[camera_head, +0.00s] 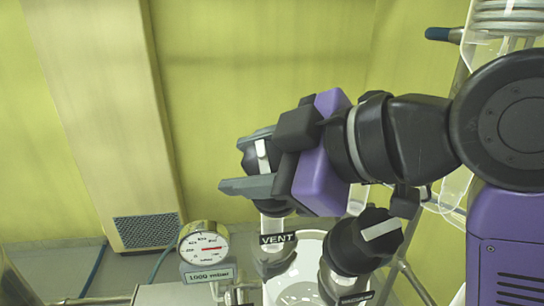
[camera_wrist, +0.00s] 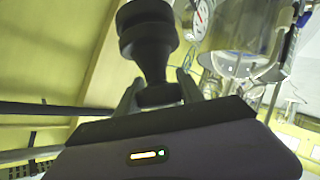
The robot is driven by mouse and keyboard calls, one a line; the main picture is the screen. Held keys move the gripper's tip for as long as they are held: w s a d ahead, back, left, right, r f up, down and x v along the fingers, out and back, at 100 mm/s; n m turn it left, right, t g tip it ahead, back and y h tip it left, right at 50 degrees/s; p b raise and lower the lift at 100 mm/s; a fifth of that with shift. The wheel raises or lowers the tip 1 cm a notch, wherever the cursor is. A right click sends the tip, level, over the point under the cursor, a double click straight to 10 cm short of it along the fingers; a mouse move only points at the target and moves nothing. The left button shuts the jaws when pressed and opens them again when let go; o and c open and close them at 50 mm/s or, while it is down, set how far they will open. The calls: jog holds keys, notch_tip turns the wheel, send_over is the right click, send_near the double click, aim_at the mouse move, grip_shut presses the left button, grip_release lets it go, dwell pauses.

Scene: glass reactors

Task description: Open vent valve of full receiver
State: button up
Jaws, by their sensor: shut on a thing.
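My gripper (camera_head: 252,161) reaches in from the right in the head view, its fingers closed around the black knob of the vent valve (camera_head: 263,150). The knob carries a white stripe that runs roughly upright in the head view. A "VENT" label (camera_head: 277,239) sits just below it on the glass neck. In the wrist view my gripper (camera_wrist: 160,95) has one finger on each side of the black valve knob (camera_wrist: 147,40). The glass receiver (camera_head: 298,285) is below, cut off by the frame's bottom edge; its fill level is not clear.
A second black knob (camera_head: 364,241) with a white stripe stands close to the right, under my wrist. A pressure gauge (camera_head: 203,245) with a "1000 mbar" plate is at the lower left. Glassware with a coil (camera_head: 508,18) is at the upper right. Free room lies at the left.

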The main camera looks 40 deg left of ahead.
aim_at(273, 147)
jog(key=n+g+h, duration=0.1)
jog(key=n, duration=0.1)
jog(key=n+g+h, duration=0.1)
jog(key=n+h, duration=0.1)
jog(key=s+n+g+h, duration=0.1)
jog(key=g, duration=0.1)
jog(key=shift+d+f+n+h, duration=0.25)
jog(key=shift+d+n+h, duration=0.1)
jog(key=shift+n+h, duration=0.05)
jog(key=n+h, duration=0.1)
jog(key=n+g+h, duration=0.1)
jog(key=n+h, duration=0.1)
jog(key=d+n+h, duration=0.1)
jog(key=h, duration=0.1)
jog(key=shift+s+d+f+n+g, duration=0.1)
jog(key=shift+s+f+n+g, duration=0.05)
jog(key=shift+f+n+g, duration=0.2)
jog(key=o, duration=1.4)
jog(key=shift+r, duration=0.1)
jog(key=shift+v, duration=3.8)
